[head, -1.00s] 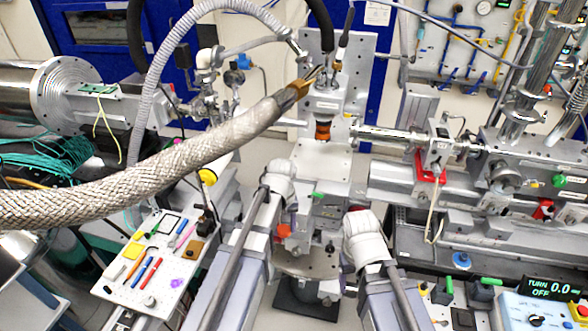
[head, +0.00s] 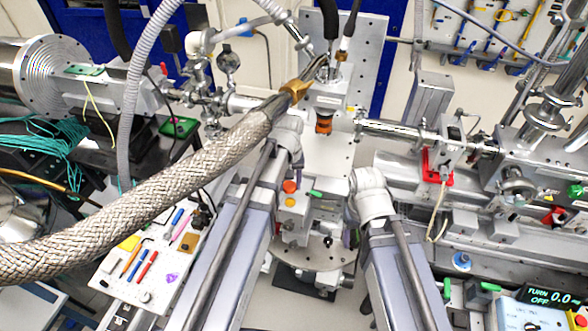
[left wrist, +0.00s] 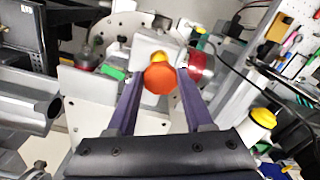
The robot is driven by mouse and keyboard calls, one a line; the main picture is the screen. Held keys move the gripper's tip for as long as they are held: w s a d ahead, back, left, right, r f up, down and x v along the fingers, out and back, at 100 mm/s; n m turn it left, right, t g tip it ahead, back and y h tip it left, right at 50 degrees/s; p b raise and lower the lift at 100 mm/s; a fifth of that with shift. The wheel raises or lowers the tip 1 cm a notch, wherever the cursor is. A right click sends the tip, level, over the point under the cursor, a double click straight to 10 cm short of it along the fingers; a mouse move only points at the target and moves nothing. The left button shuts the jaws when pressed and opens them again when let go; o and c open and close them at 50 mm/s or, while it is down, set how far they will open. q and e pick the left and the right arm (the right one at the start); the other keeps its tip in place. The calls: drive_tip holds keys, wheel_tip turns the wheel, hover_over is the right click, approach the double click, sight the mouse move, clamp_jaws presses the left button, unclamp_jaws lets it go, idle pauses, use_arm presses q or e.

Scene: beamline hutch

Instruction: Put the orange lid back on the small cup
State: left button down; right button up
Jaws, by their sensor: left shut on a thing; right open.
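The orange lid (left wrist: 159,78) is a small rounded piece between the purple fingers of my left gripper (left wrist: 157,84), which is shut on it. In the head view the orange lid (head: 289,187) shows in front of a pale block near the middle. A small yellow-orange piece (head: 291,202) shows just below it; in the left wrist view it is partly hidden behind the lid.
A thick braided hose (head: 170,190) crosses above my left arm and hides part of the scene. A white pegboard (head: 155,265) with pens and small tools lies at left. Beamline hardware (head: 450,165) fills the right side. A round plate (head: 310,252) lies below the middle.

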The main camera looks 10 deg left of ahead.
sight(290, 203)
use_arm(q)
drive_tip(key=shift+w, duration=0.45)
drive_tip(key=shift+s+r, duration=0.1)
drive_tip(key=shift+s, duration=0.15)
drive_tip(key=shift+w+f+b, duration=0.15)
drive_tip(key=shift+f+b, duration=0.45)
drive_tip(key=shift+f, duration=0.05)
wheel_tip(290, 203, down, 6)
drive_tip(key=b, duration=0.5)
drive_tip(key=shift+r+b, duration=0.2)
drive_tip(key=shift+b, duration=0.1)
use_arm(e)
wheel_tip(290, 203, down, 7)
drive_tip(key=shift+w+r, duration=0.15)
drive_tip(key=shift+w, duration=0.15)
use_arm(q)
drive_tip(key=shift+f+b, duration=0.55)
drive_tip(key=shift+b, duration=0.05)
use_arm(e)
drive_tip(key=shift+f, duration=0.6)
use_arm(q)
drive_tip(key=shift+c, duration=1)
unclamp_jaws()
drive_tip(key=shift+r, duration=0.1)
use_arm(e)
drive_tip(key=shift+r, duration=0.1)
